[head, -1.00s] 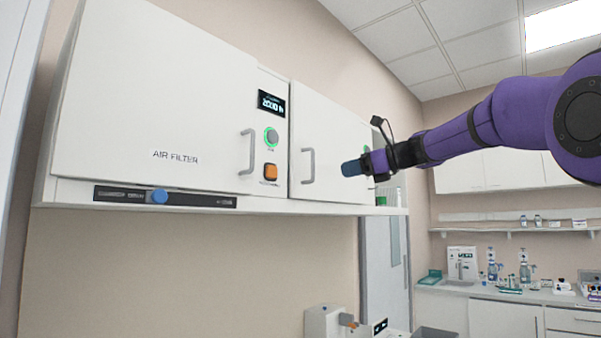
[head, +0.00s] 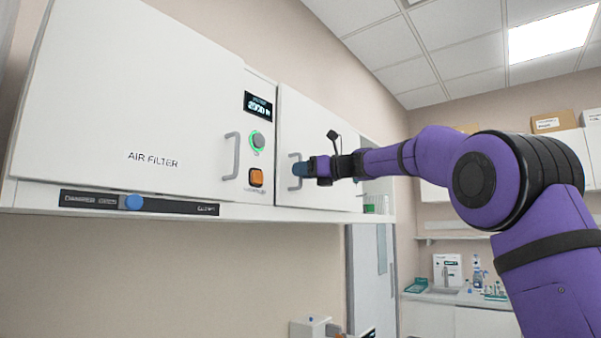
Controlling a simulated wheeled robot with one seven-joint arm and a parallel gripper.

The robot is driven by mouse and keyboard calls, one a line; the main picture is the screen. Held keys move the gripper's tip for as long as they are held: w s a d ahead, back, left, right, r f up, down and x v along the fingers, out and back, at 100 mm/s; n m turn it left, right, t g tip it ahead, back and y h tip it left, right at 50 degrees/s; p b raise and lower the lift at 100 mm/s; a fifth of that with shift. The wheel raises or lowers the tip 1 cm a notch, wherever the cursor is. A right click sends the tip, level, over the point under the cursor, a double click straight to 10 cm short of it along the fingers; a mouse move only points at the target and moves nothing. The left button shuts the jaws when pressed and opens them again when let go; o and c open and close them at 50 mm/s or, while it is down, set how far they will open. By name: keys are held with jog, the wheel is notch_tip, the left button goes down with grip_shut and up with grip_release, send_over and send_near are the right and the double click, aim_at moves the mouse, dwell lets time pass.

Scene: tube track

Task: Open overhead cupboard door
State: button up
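The overhead cupboard (head: 130,110) hangs on the wall and shows two white doors, both shut. The large left door is marked AIR FILTER and has a grey handle (head: 232,156) at its right edge. The smaller right door (head: 330,115) has a grey handle (head: 292,172) near its left edge. My gripper (head: 298,169) is at the right door's handle, with its blue fingertips overlapping it in the picture. I cannot tell whether the fingers are around the handle or only beside it, or whether they are closed.
Between the doors is a panel with a display (head: 257,105), a green-ringed knob (head: 257,141) and an orange switch (head: 256,177). A damper slider (head: 134,202) runs under the left door. A far counter (head: 455,297) holds lab items.

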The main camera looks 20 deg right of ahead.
jog(key=shift+w+a, duration=0.3)
jog(key=shift+a, duration=0.05)
grip_shut()
